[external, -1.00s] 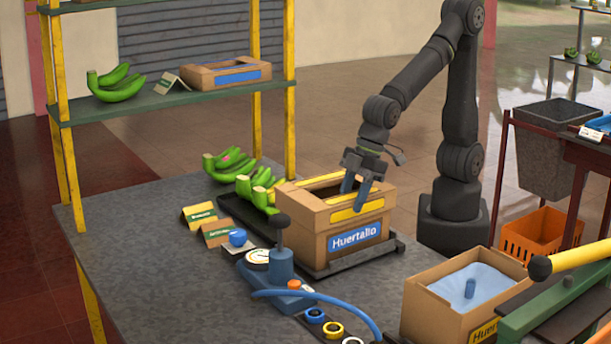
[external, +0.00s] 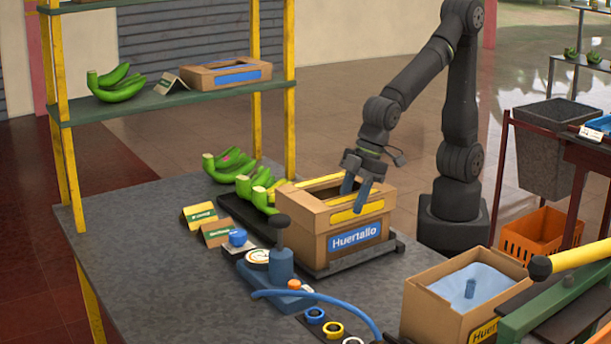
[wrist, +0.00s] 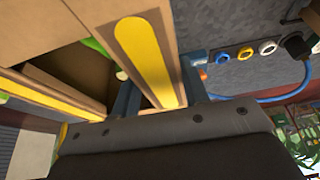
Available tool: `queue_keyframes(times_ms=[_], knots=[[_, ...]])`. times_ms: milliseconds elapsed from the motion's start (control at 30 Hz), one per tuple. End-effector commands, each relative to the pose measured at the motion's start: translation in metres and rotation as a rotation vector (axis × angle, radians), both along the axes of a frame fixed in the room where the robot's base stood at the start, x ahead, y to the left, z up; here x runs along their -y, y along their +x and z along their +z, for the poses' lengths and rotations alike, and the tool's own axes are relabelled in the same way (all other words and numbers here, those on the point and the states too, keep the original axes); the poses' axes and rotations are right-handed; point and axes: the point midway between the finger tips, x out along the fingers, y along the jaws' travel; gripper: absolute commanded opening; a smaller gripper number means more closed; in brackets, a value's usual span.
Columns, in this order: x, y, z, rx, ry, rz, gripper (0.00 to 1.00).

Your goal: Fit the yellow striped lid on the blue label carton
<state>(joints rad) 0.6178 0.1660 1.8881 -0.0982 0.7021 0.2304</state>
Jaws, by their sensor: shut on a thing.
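The blue label carton (external: 357,237) reads "Huertallo" and stands on a dark tray on the table. The yellow striped lid (external: 311,203), an open cardboard frame, sits over the carton's top; I cannot tell if it is fully seated. My gripper (external: 355,186) is shut on the lid's near right side, one blue finger inside the opening and one outside. In the wrist view the fingers straddle the lid's wall, with its yellow stripe (wrist: 142,52) on top. Something green shows through the opening.
Green bananas (external: 258,188) lie close behind the carton's left side. A blue device (external: 278,268) with a lever and hose stands in front. An open carton with a blue liner (external: 480,285) is at right. A shelf (external: 170,95) holds bananas and a blue striped lid (external: 226,72).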

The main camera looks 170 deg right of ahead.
Motion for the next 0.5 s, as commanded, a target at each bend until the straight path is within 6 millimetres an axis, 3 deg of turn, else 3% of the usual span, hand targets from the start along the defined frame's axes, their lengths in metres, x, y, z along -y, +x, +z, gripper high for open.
queue_keyframes(times_ms=[500], knots=[[0.0000,0.0000,-0.0082,0.000,0.000,0.000,0.25]])
